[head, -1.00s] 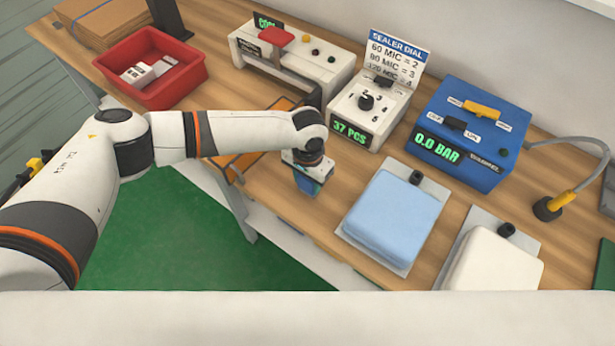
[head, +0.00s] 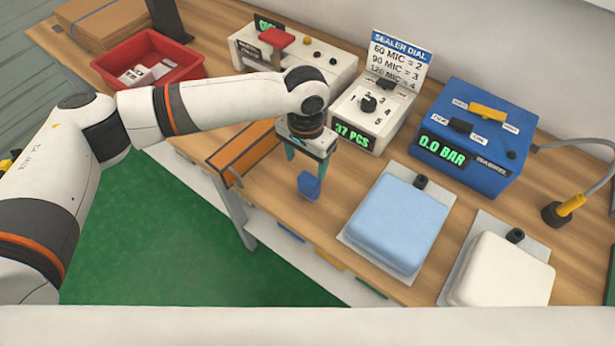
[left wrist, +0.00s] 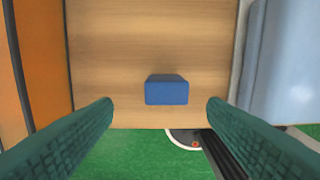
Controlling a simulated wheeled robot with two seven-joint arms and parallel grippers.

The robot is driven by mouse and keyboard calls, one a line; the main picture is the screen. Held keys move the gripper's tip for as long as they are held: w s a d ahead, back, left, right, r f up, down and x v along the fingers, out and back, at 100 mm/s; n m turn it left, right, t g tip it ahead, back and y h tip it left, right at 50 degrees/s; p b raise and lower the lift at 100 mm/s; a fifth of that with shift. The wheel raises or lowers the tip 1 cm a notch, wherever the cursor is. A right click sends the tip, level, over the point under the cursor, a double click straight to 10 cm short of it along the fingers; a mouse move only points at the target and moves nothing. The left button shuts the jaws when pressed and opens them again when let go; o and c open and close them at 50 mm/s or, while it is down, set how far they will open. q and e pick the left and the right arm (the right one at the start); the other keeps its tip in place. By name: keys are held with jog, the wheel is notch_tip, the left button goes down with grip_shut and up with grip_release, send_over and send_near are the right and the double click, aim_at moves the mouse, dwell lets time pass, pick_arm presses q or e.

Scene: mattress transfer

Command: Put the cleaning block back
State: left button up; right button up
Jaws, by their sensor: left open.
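The cleaning block is a small blue block (head: 309,186) on the wooden table (head: 285,213), near its front edge, left of the light-blue mattress. It also shows in the left wrist view (left wrist: 167,92), centred between the fingers. My left gripper (head: 305,168) is open and empty just above the block, its teal fingers spread to either side. In the left wrist view the fingertips (left wrist: 161,104) are clear of the block on both sides. My right gripper is not in view.
A light-blue mattress (head: 398,224) and a white one (head: 503,268) lie on grey plates to the right. The white sealer dial box (head: 368,112) and blue pressure box (head: 473,137) stand behind.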

aim_at(306, 177)
pick_arm(q)
notch_tip(306, 177, up, 4)
jog(key=shift+f, duration=0.25)
dwell(0.4)
